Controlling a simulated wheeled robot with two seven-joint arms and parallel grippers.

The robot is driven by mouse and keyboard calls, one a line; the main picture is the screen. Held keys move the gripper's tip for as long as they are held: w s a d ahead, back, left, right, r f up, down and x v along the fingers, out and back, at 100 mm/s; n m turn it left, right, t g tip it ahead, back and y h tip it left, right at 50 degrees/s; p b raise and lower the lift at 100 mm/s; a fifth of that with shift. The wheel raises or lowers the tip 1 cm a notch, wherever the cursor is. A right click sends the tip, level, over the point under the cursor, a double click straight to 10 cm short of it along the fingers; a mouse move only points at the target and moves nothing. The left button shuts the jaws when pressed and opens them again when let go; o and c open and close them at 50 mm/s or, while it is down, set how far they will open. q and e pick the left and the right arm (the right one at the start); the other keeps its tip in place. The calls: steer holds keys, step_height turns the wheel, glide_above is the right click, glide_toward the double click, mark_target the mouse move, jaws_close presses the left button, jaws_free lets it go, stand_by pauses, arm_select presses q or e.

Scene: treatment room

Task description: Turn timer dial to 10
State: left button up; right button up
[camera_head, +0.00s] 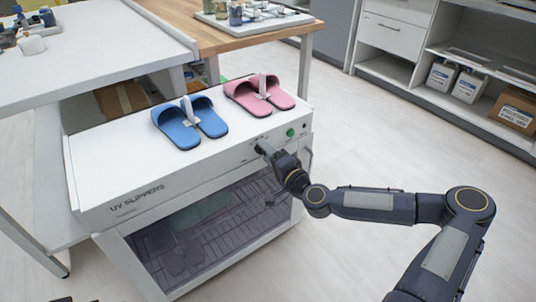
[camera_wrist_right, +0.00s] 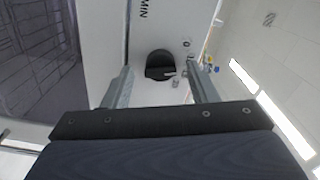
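The UV slippers cabinet (camera_head: 120,160) stands at the centre left of the head view, with its control panel at the right end of its front. My right gripper (camera_head: 268,152) is at this panel and largely hides the dial in the head view. In the right wrist view the black timer dial (camera_wrist_right: 160,65) lies between the two grey fingers of my right gripper (camera_wrist_right: 160,80). The fingers are open, with a gap on each side of the dial. The "MIN" lettering shows beside it; the dial's setting is not readable. My left gripper is not in view.
A green button (camera_head: 290,132) is right of the dial. Blue slippers (camera_head: 178,130) and pink slippers (camera_head: 245,97) lie on the cabinet top. A glazed compartment (camera_head: 215,230) is below the panel. Open floor (camera_head: 385,140) lies to the right, before shelves with boxes (camera_head: 516,110).

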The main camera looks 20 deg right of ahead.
steer(key=p+v, duration=0.1)
steer(key=v, duration=0.6)
steer(key=shift+s, duration=0.4)
steer(key=shift+d, duration=0.1)
